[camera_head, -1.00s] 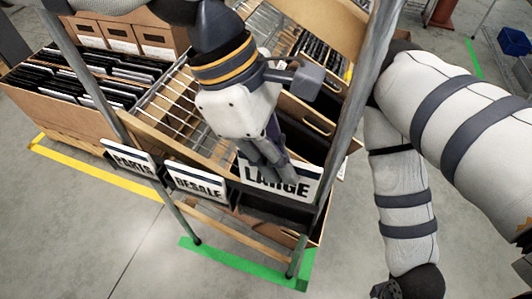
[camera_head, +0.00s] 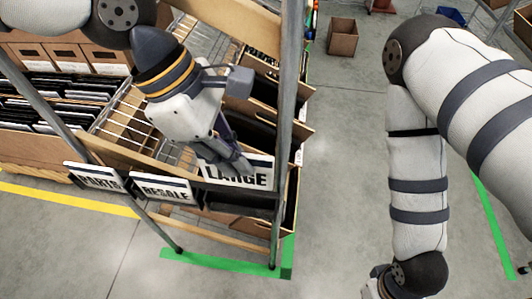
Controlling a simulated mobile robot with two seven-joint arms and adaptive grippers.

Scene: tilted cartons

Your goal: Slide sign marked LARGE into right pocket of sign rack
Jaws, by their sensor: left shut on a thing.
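The white sign marked LARGE (camera_head: 257,177) is in the head view, with dark lettering facing me. The sign rack (camera_head: 213,196) is a dark holder along the front of the shelf frame. The sign marked PARTS (camera_head: 97,180) sits at its left and the sign marked RESALE (camera_head: 165,191) in the middle. The LARGE sign stands at the right pocket (camera_head: 243,203); whether its lower edge is inside cannot be told. My right gripper's fingers are out of view.
The shelf's metal post (camera_head: 283,130) rises just right of the sign. Tilted cartons (camera_head: 290,118) lie behind it, and a carton of dark files (camera_head: 40,145) is at left. Green tape (camera_head: 225,265) marks the floor below. Open floor (camera_head: 340,170) lies to the right.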

